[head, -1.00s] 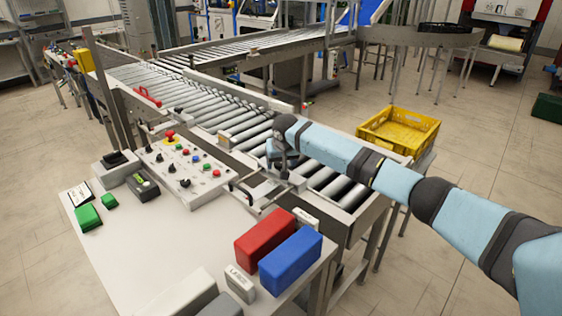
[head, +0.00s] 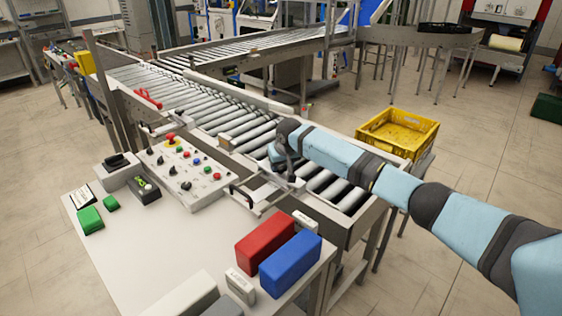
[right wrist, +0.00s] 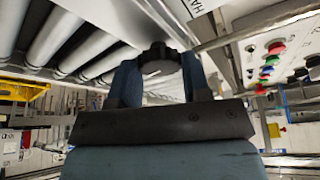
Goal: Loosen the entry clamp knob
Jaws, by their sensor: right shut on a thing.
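The entry clamp knob (right wrist: 160,58) is a black, lobed knob in the right wrist view, under the conveyor's side rail. My right gripper (right wrist: 158,80) has its two blue fingers on either side of the knob, closed on it. In the head view my right gripper (head: 291,176) reaches down at the near side of the roller conveyor (head: 240,122), beside a metal bracket. My left gripper is in neither view.
The control panel (head: 182,172) with coloured buttons lies left of the hand. A red block (head: 264,238) and a blue block (head: 290,264) stand on the table (head: 150,245) in front. A yellow crate (head: 398,132) stands right of the conveyor.

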